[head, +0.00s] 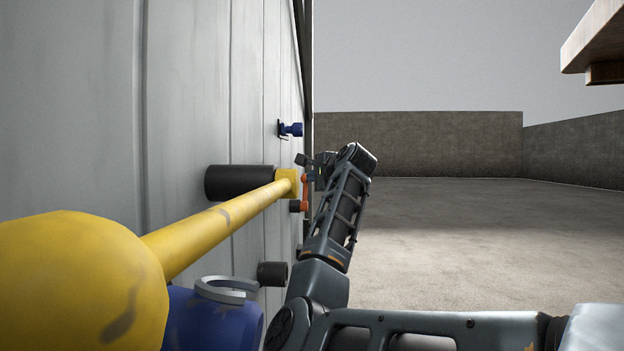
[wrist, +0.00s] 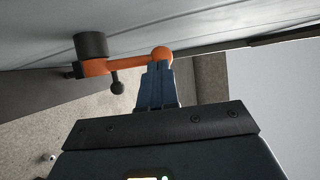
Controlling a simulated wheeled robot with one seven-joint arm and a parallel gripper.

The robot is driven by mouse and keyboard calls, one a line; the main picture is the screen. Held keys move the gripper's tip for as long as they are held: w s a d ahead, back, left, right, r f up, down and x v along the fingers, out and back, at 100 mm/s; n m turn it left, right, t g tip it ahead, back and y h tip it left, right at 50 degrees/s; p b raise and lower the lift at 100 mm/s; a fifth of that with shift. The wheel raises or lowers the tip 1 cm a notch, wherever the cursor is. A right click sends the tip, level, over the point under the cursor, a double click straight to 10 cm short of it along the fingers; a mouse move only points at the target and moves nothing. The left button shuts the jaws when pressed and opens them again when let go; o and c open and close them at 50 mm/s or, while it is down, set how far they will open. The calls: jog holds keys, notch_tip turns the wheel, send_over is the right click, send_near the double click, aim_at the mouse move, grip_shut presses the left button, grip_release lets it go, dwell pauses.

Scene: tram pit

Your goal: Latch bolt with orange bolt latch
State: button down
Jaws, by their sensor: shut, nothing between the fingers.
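The orange bolt latch (wrist: 125,64) is a short orange lever in the wrist view. It runs from a black round mount (wrist: 91,46) on the left to an orange ball at its right end. In the head view the latch (head: 307,192) stands roughly upright beside the wall, near the yellow end of a long yellow bar (head: 215,220), which may be the bolt. My gripper (wrist: 160,68) is shut and empty. Its fingertips overlap the orange ball in the wrist view; I cannot tell whether they touch it. In the head view my arm partly hides this area.
A grey panelled wall (head: 190,90) fills the left. It carries a black cylinder (head: 238,183), a lower black cylinder (head: 272,273) and a small blue fitting (head: 292,129). A blue part with a grey hook (head: 226,289) is close in front. Open floor (head: 470,230) lies right.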

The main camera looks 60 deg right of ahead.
jog(key=shift+w+d+f, duration=0.15)
jog(key=shift+w+d, duration=0.2)
jog(key=shift+w, duration=0.2)
jog(key=shift+d+p, duration=0.1)
jog(key=shift+p, duration=0.35)
